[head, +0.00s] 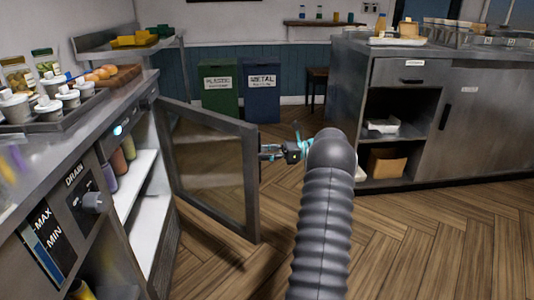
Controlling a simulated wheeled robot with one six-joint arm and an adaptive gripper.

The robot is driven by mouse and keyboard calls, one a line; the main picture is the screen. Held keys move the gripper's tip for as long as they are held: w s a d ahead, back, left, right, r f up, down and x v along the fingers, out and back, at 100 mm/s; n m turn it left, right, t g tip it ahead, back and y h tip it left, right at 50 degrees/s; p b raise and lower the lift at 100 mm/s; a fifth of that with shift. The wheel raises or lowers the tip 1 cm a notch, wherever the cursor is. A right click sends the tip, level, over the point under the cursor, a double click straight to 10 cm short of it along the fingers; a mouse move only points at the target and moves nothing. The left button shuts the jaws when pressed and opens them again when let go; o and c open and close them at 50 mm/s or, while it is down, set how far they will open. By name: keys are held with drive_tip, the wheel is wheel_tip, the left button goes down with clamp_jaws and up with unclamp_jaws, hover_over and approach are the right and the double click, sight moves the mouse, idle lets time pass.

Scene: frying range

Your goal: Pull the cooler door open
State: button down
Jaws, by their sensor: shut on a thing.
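The cooler door (207,172) is a grey-framed glass door that stands swung well out from the counter on the left. Behind it, the cooler's white shelves (134,183) show, with several bottles (118,162) on the upper one. My gripper (270,152) is at the door's outer edge, shut on what appears to be its handle. The handle itself is mostly hidden by the gripper. My grey arm runs up from the bottom of the picture to the gripper.
The left counter carries a tray (62,121) of jars and white pots. A green bin (220,98) and a blue bin (262,104) stand at the back wall. A steel cabinet (490,112) stands at the right. The wooden floor (410,240) right of the door is clear.

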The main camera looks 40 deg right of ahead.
drive_tip(key=shift+w+a+r, duration=0.25)
drive_tip(key=shift+w, duration=0.25)
drive_tip(key=c, duration=0.9)
unclamp_jaws()
drive_tip(key=shift+w+a+f, duration=0.1)
drive_tip(key=shift+w+a, duration=0.15)
drive_tip(key=shift+s+d, duration=0.2)
drive_tip(key=shift+d, duration=0.05)
drive_tip(key=shift+c, duration=1.1)
drive_tip(key=v, duration=1.2)
drive_tip(key=shift+s+f, duration=0.15)
drive_tip(key=shift+s, duration=0.05)
drive_tip(key=shift+d, duration=0.1)
